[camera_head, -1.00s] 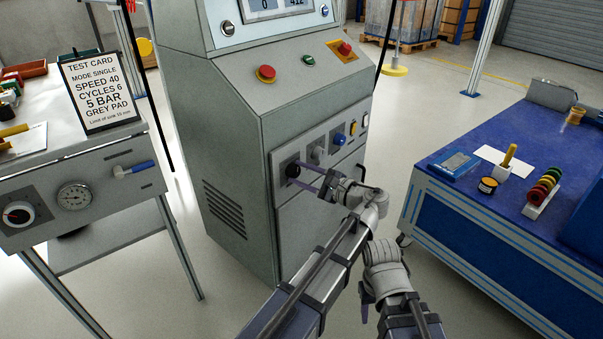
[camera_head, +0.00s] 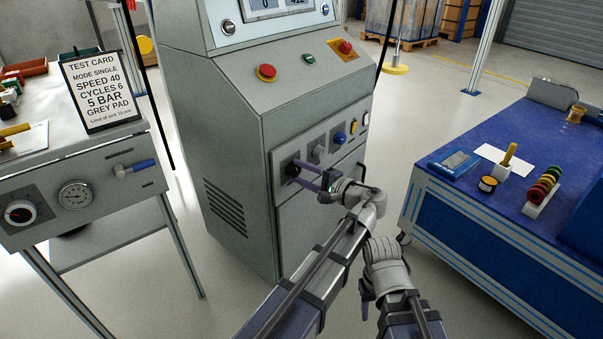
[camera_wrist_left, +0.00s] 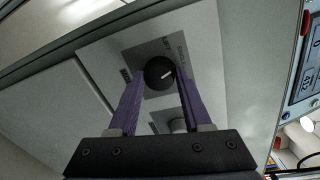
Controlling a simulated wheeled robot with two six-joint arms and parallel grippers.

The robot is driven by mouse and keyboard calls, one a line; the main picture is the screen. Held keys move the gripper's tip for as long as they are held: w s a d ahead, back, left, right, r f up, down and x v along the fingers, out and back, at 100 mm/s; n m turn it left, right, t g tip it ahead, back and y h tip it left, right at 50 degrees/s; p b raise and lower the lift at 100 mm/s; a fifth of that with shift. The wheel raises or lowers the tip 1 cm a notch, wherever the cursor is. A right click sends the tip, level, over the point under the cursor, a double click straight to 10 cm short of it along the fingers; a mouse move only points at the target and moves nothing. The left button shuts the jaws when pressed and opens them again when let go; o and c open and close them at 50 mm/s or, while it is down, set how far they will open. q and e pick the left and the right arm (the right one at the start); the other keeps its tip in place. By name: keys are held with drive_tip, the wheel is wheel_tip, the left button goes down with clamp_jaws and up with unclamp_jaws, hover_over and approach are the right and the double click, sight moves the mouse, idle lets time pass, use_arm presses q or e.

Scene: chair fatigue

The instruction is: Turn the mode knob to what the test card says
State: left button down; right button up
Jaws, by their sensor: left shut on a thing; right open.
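The test card (camera_head: 98,92) stands on the left bench and reads "MODE SINGLE", "SPEED 40", "CYCLES 6", "5 BAR", "GREY PAD". The black mode knob (camera_head: 291,169) is the leftmost control on the machine's lower front panel. My left gripper (camera_head: 298,174) is shut on it, with a purple finger on either side. The left wrist view shows the knob (camera_wrist_left: 158,73) between the fingers, its white pointer line slanting up to the right. My right gripper (camera_head: 365,299) is open and empty, low in front of the machine.
A grey knob (camera_head: 318,152), a blue knob (camera_head: 339,138) and a yellow switch (camera_head: 365,119) sit right of the mode knob. Red stop buttons (camera_head: 266,72) are above. A blue table (camera_head: 470,205) stands at the right; open floor lies between.

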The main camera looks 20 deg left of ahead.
idle(0.3)
use_arm(q)
drive_tip(key=shift+c, duration=1.7)
unclamp_jaws()
use_arm(e)
drive_tip(key=shift+d, duration=0.1)
